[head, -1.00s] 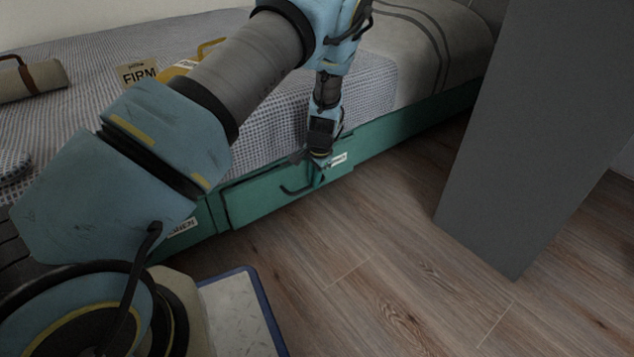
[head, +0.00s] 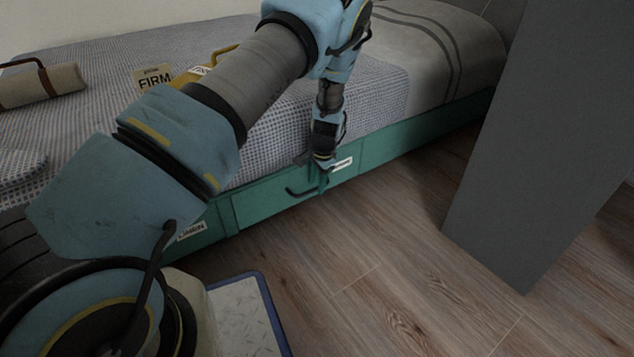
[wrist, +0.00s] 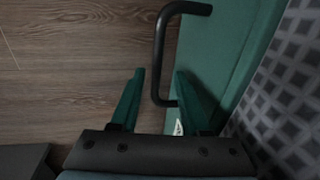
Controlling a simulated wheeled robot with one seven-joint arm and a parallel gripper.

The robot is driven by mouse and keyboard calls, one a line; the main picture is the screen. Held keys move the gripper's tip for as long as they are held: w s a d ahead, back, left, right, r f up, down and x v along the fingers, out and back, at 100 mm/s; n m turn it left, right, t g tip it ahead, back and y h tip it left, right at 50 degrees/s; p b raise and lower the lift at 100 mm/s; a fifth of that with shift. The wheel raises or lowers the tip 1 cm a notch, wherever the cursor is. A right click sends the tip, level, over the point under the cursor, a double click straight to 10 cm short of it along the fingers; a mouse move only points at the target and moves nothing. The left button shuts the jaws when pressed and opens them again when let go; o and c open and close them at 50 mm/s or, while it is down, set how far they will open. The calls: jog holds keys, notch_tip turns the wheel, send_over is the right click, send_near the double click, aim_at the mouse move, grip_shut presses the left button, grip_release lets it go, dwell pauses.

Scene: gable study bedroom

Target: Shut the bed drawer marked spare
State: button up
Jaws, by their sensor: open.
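The green bed drawer (head: 268,200) has a dark bar handle (head: 298,193) and a small white label (head: 343,163), too small and partly covered to read. Its front now looks flush or nearly flush with the green bed frame. My gripper (head: 322,182) is at the drawer front beside the label, pointing down. In the wrist view my gripper (wrist: 157,98) has its two green fingers apart, with the end of the black handle (wrist: 158,60) between them. I cannot tell whether the fingers touch the drawer front (wrist: 215,50).
A drawer labelled LINEN (head: 191,231) lies to the left. A grey panel (head: 540,150) stands at the right. A blue-edged board (head: 245,310) is low at front. On the bed are a FIRM sign (head: 154,78) and a rolled item (head: 40,85). The wooden floor (head: 400,260) between is clear.

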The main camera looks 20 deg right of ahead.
notch_tip(320, 180, up, 11)
jog(key=s+p, duration=0.2)
jog(key=p, duration=0.3)
jog(key=shift+d+f, duration=0.2)
jog(key=shift+s, duration=0.1)
